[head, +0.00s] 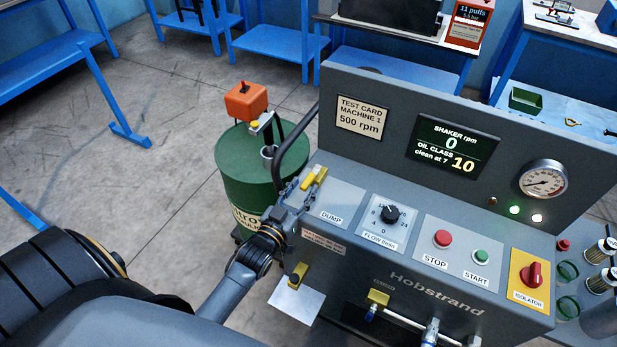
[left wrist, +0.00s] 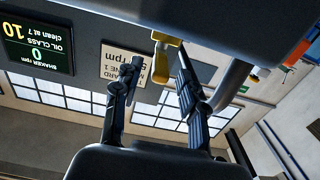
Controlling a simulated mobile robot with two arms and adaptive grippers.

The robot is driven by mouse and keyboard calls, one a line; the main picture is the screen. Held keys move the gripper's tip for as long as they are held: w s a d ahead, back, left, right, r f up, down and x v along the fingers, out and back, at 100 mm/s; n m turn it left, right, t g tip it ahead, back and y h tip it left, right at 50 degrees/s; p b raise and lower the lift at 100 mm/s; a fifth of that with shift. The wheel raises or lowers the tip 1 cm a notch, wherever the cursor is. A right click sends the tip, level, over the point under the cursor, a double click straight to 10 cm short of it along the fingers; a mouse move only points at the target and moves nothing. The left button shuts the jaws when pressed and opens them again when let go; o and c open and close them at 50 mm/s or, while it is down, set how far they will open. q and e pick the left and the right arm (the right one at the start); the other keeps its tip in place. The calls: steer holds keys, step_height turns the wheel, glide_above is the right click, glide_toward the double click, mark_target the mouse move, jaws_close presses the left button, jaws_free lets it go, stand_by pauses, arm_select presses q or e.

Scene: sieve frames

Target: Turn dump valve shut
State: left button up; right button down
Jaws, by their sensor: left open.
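The dump valve's yellow lever (head: 316,176) stands at the left end of the grey machine's sloping panel, beside the DUMP label (head: 331,216). My left gripper (head: 300,190) is close to it, coming from the lower left. In the left wrist view the yellow lever (left wrist: 161,65) shows between the two open fingers (left wrist: 158,58), nearer the right one. I cannot tell whether a finger touches it. The gripper partly hides the valve's base in the head view. My right gripper is not in view.
A dark curved pipe (head: 291,148) rises just behind the lever, near a green drum (head: 236,175) with an orange box (head: 246,101). The panel also carries a flow knob (head: 390,213), stop button (head: 442,238), start button (head: 481,256) and red isolator (head: 531,274). The display (head: 452,148) reads SHAKER 0, OIL CLASS 10.

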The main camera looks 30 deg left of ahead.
mark_target(313, 173)
arm_select(q)
steer(key=shift+w, duration=2.05)
jaws_close()
